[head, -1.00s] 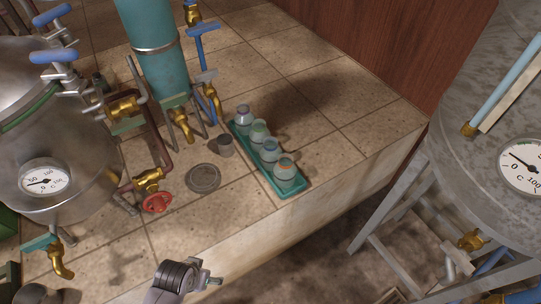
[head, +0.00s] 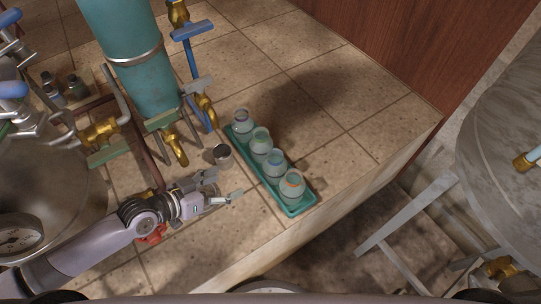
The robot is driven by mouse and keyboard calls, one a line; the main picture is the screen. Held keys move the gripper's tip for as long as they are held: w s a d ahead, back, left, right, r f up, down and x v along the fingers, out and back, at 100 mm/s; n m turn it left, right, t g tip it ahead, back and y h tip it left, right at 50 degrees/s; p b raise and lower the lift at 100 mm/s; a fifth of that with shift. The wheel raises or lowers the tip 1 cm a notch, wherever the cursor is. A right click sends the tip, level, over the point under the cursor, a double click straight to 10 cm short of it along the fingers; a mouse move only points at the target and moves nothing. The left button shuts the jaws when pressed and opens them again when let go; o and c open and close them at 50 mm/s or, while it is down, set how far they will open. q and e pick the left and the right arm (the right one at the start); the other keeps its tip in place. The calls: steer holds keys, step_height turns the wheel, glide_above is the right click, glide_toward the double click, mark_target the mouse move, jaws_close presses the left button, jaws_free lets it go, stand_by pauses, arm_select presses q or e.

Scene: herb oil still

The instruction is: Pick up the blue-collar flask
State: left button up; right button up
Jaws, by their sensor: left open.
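Several pale glass flasks stand in a row in a teal tray (head: 310,202) on the tiled counter. The blue-collar flask (head: 275,164) looks to be the one second from the near end, between the green-collar flask (head: 260,140) and the orange-collar flask (head: 292,186). The farthest flask (head: 242,121) has a collar that looks violet or dark blue. My left gripper (head: 224,186) is open and empty, to the left of the tray, with its fingers pointing towards the flasks and apart from them. My right gripper does not show.
A small grey cup (head: 222,154) stands just beyond my left gripper. The teal column (head: 130,65) and its brass tap (head: 175,148) rise behind it. A red valve wheel (head: 152,235) is partly hidden by my left arm. The counter right of the tray is clear up to its edge.

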arm_select(q)
glide_toward(266, 166)
steer(key=x, duration=0.4)
steer(key=shift+d+f, duration=0.15)
steer(key=shift+d, duration=0.25)
steer(key=shift+x, duration=0.85)
steer(key=x, duration=0.4)
steer(key=shift+w+d+f+b, duration=0.1)
steer(key=shift+w+b, duration=0.2)
steer(key=shift+w, duration=0.05)
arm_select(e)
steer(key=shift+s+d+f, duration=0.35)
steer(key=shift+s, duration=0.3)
arm_select(q)
steer(key=shift+c, duration=0.5)
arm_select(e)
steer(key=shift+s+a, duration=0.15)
